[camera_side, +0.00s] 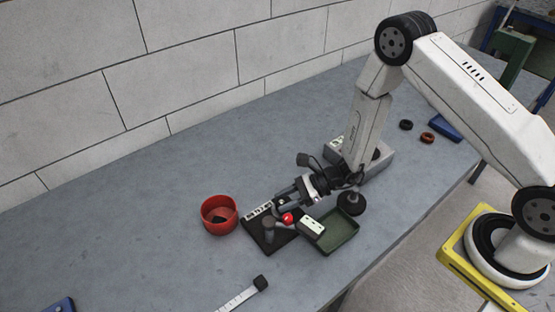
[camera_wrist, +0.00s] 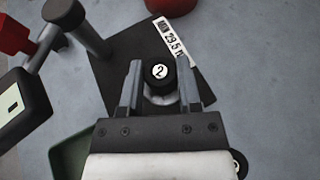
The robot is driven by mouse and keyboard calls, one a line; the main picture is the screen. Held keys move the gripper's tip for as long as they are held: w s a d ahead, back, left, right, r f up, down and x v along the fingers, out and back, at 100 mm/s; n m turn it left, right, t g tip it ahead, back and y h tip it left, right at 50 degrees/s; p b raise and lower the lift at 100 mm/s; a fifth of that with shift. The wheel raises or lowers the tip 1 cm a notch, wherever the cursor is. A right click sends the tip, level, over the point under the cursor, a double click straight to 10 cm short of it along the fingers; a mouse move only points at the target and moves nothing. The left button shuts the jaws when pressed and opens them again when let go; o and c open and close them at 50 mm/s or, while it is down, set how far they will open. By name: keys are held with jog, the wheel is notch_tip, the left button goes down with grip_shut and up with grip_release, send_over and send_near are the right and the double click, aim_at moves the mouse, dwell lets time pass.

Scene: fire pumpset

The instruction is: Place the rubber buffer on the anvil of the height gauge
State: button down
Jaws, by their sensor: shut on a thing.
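The gauge's grey post (camera_wrist: 90,38) and display head (camera_wrist: 20,108) are at left. In the side view my gripper (camera_side: 281,202) is low at the gauge base (camera_side: 285,246), beside the red knob (camera_side: 288,218). The buffer is hard to make out there.
A red bowl (camera_side: 220,230) stands left of the gauge and a green tray (camera_side: 345,242) right of it. A black round-based object (camera_side: 350,205) is close to my wrist. A metal box (camera_side: 380,163) stands behind. The left bench is mostly clear.

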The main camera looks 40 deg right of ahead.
jog(key=shift+f, duration=0.15)
jog(key=shift+c, duration=1.4)
grip_release()
jog(key=shift+d+r, duration=0.1)
jog(key=shift+r, duration=0.1)
jog(key=v, duration=1.1)
jog(key=shift+s+d, duration=0.15)
jog(key=shift+d, duration=0.2)
jog(key=shift+r, duration=0.15)
